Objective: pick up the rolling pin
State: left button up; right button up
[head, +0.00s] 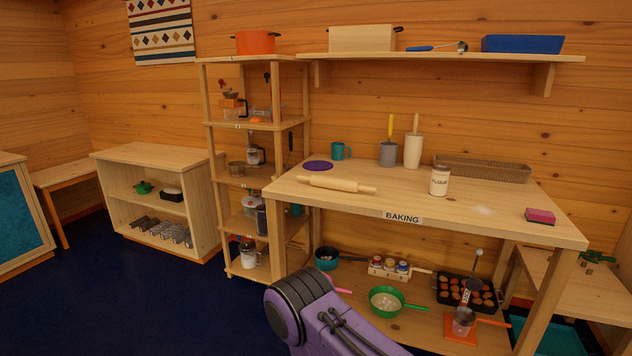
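A light wooden rolling pin (337,184) lies on the top of the baking table (395,202), near its left front edge. It lies roughly along the front edge, with bare tabletop around it. Nothing touches it. One of my arms, purple with a dark joint, rises at the bottom centre, in front of the table and below its top. Neither gripper shows in the head view.
On the tabletop are a flour jar (439,181), a purple disc (317,165), a teal mug (340,151), a grey crock (388,154), a wicker tray (483,172) and a pink sponge (540,216). A tall shelf (258,125) stands close at the left. A wall shelf (440,57) hangs above.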

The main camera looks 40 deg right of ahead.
aim_at(342, 184)
jog(key=z, duration=0.05)
jog(key=i, duration=1.45)
jog(key=z, duration=0.7)
jog(key=i, duration=0.75)
jog(key=z, duration=0.7)
